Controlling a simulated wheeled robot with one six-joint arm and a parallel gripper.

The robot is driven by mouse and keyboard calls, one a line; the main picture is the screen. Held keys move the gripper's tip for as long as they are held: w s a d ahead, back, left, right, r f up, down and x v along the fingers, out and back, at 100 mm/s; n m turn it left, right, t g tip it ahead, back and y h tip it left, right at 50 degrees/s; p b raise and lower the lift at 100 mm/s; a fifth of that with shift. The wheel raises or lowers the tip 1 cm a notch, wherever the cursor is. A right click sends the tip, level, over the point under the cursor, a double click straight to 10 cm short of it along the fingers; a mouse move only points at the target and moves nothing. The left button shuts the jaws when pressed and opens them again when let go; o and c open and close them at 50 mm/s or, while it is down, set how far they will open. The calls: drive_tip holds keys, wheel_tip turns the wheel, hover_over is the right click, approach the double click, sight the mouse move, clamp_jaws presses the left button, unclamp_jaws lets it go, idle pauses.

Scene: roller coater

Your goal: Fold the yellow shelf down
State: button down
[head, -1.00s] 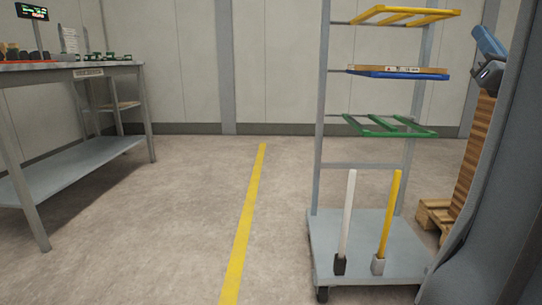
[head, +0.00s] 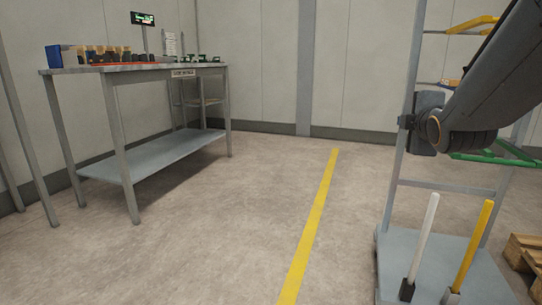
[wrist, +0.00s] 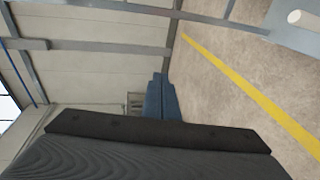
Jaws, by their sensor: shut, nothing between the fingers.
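The yellow shelf (head: 474,25) is the top frame of the grey rack (head: 405,170) on the right in the head view. It sticks out about level, and my arm hides much of it. My gripper (head: 412,121) is in front of the rack, lower than the yellow shelf and near the left post; I cannot tell whether it touches the post. It is shut and empty. The blue-grey fingers (wrist: 161,98) show closed together in the wrist view. The yellow shelf cannot be made out in the wrist view.
A green shelf (head: 495,157) sits lower on the rack, partly behind my arm. A white post (head: 424,240) and a yellow post (head: 472,245) stand on the rack's base. A workbench (head: 140,70) stands left; open floor lies between. A pallet (head: 525,250) is at far right.

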drive_tip(key=s+a+f+m+g+y+p, duration=0.1)
drive_tip(key=s+a+f+m+g+y, duration=0.4)
drive_tip(key=a, duration=0.9)
drive_tip(key=s+a+f+g+p, duration=0.1)
drive_tip(key=s+a+f+g, duration=0.2)
drive_tip(key=s+a+f, duration=0.8)
drive_tip(key=s+a+m+g+p, duration=0.15)
drive_tip(key=s+a+g, duration=0.25)
drive_tip(key=s+a, duration=0.5)
drive_tip(key=s+a+m+g, duration=0.2)
drive_tip(key=s+a+g, duration=0.25)
drive_tip(key=s, duration=0.75)
drive_tip(key=d+r+m+p, duration=0.3)
drive_tip(key=d+r+p, duration=0.7)
drive_tip(key=r+p, duration=0.4)
drive_tip(key=d+r+m+t+h+p, duration=0.1)
drive_tip(key=d+r+m+p, duration=0.2)
drive_tip(key=d+r+p, duration=0.7)
wheel_tip(320, 180, up, 4)
drive_tip(key=p, duration=1.3)
drive_tip(key=shift+w+p, duration=0.3)
drive_tip(key=shift+p, duration=0.1)
drive_tip(key=c, duration=2.4)
unclamp_jaws()
drive_tip(key=shift+d+m, duration=0.2)
drive_tip(key=shift+m, duration=0.05)
drive_tip(key=shift+c, duration=0.2)
drive_tip(key=o, duration=0.7)
drive_tip(key=shift+d, duration=0.1)
